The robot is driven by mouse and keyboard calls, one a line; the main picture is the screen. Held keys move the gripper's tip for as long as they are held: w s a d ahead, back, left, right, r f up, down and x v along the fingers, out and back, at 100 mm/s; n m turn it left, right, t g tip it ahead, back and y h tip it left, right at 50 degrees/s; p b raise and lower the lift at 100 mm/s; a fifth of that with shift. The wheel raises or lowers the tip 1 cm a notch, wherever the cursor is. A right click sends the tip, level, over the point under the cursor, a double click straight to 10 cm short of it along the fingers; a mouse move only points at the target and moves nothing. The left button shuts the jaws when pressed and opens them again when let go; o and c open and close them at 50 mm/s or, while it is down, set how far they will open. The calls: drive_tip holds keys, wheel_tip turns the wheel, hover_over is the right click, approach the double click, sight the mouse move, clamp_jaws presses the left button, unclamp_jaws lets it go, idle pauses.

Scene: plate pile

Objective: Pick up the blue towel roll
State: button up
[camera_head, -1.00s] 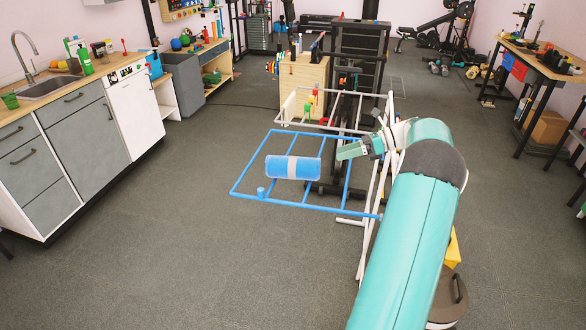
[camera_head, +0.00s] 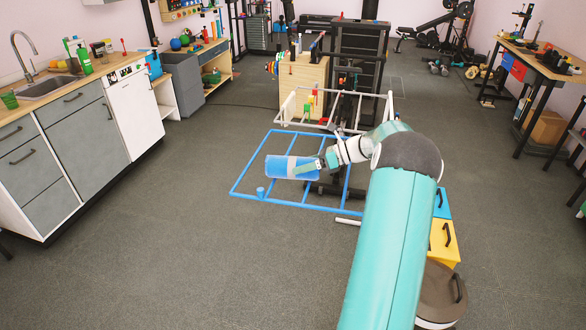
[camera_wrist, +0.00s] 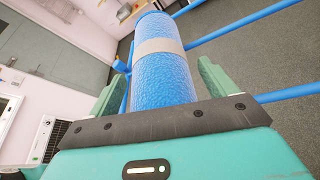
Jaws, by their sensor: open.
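The blue towel roll (camera_head: 280,167) with a pale band lies on its side on the blue bar rack (camera_head: 244,178) in the head view. In the wrist view the towel roll (camera_wrist: 162,72) runs lengthwise away from me, its near end between the two green fingers. My gripper (camera_head: 300,168) is at the right end of the roll in the head view. It also shows in the wrist view (camera_wrist: 160,85), its fingers apart, one on each side of the roll. Whether the fingers touch the roll cannot be told. Part of the roll's right end is hidden behind my gripper.
A white rack (camera_head: 292,108) stands behind the blue rack. Blue and yellow drawers (camera_head: 444,240) and a round brown-topped bin (camera_head: 440,295) stand at right, beside my arm. A kitchen counter (camera_head: 75,120) is at left. The floor between counter and rack is clear.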

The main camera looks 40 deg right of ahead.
drive_tip(key=c, duration=1.2)
drive_tip(key=shift+o, duration=0.2)
drive_tip(key=shift+r, duration=0.15)
drive_tip(key=shift+r, duration=0.6)
drive_tip(key=s+d+r, duration=0.5)
drive_tip(key=d+r, duration=0.6)
drive_tip(key=d, duration=0.2)
drive_tip(key=shift+s+r, duration=0.15)
drive_tip(key=shift+r, duration=0.15)
